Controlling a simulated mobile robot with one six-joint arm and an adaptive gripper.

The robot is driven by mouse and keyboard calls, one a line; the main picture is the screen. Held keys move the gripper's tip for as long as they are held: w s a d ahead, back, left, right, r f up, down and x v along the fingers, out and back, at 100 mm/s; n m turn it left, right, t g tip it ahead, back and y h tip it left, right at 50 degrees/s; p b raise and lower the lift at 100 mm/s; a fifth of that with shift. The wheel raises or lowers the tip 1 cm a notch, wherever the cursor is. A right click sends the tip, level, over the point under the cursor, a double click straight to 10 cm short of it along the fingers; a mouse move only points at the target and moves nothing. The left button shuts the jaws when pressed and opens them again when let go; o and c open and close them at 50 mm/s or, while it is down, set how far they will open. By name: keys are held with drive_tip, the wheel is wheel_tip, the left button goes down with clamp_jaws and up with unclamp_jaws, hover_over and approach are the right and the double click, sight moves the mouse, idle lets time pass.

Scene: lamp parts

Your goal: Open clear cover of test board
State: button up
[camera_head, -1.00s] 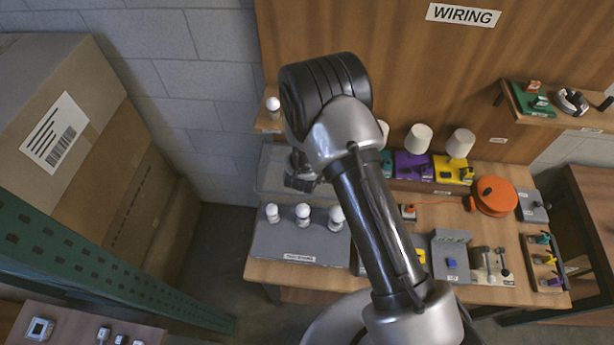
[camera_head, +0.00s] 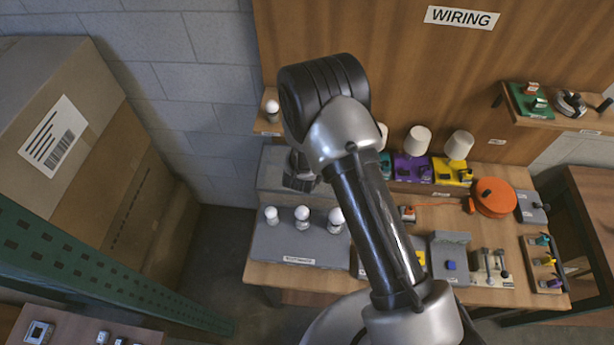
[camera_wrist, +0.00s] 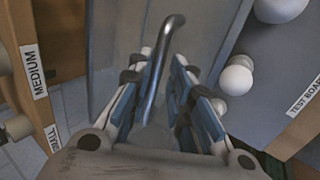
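The test board (camera_head: 290,250) is a grey box with several white bulbs standing on its top. A grey, see-through-looking panel (camera_head: 276,165), which appears to be the clear cover, stands behind the bulbs; how far it is tilted is unclear. My gripper (camera_head: 299,178) is at this panel, partly hidden by my arm. In the wrist view, a bent metal handle (camera_wrist: 161,67) lies between the two fingers of my gripper (camera_wrist: 161,62). Narrow gaps seem to show on both sides of the handle, so the fingers look partly open around it.
Bulbs (camera_wrist: 236,80) stand close to the right of my fingers. A shelf with size labels (camera_wrist: 34,72) is at the left in the wrist view. Lamp shades (camera_head: 418,140), an orange reel (camera_head: 494,198) and fixtures occupy the table's right side. Large cardboard boxes (camera_head: 80,130) stand left.

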drive_tip(key=shift+s+f, duration=0.1)
drive_tip(key=v, duration=1.2)
drive_tip(key=shift+c, duration=0.4)
